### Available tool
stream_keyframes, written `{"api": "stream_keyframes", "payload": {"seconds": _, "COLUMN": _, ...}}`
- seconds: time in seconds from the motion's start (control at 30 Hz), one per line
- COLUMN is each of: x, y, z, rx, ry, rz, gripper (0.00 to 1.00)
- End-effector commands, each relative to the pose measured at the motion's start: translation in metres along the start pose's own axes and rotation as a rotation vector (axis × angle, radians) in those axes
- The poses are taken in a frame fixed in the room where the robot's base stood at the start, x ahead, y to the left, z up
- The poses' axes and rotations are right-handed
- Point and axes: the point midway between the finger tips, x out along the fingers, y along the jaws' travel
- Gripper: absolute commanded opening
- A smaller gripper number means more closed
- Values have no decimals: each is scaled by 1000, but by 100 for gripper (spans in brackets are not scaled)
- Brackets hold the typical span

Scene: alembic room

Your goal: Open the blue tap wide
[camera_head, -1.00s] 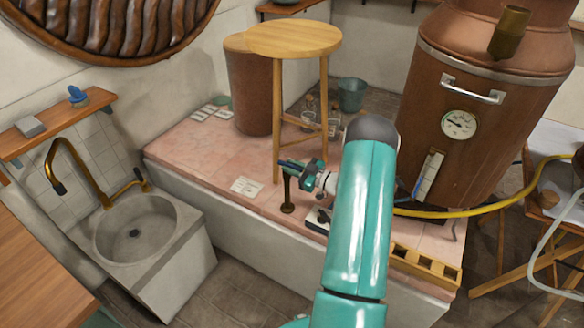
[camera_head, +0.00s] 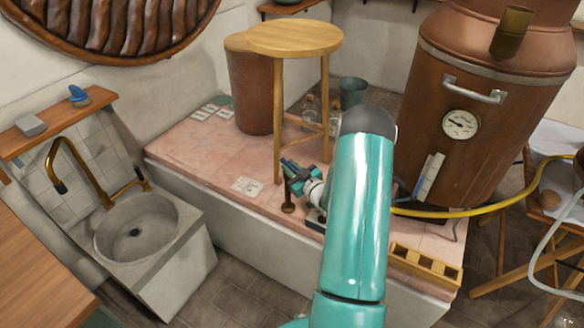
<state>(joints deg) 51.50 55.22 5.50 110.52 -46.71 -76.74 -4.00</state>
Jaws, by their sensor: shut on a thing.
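The blue tap (camera_head: 287,163) stands on the pink tiled ledge, on a short dark brass post (camera_head: 288,202). Its blue lever shows only as a small strip, tilted down to the right. My gripper (camera_head: 297,174) is at the top of the post, with its teal jaws shut on the blue tap's lever. The jaws and wrist hide much of the lever and the tap's body.
A wooden stool (camera_head: 292,39) stands on the pink ledge (camera_head: 195,150) just behind the tap. A large copper vessel (camera_head: 480,120) with a gauge is at the right, with a yellow hose (camera_head: 470,212). A stone sink (camera_head: 135,235) is at the left.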

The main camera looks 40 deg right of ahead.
Motion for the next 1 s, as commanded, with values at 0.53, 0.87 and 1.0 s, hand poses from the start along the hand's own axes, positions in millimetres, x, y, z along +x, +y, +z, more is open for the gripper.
{"api": "stream_keyframes", "payload": {"seconds": 0.53, "x": 4, "y": -14, "z": -2, "rx": 0, "ry": -103, "rz": 504, "gripper": 0}}
{"api": "stream_keyframes", "payload": {"seconds": 0.87, "x": 8, "y": -18, "z": -3, "rx": -1, "ry": -158, "rz": 791, "gripper": 0}}
{"api": "stream_keyframes", "payload": {"seconds": 1.0, "x": 10, "y": -18, "z": -4, "rx": -1, "ry": -176, "rz": 887, "gripper": 0}}
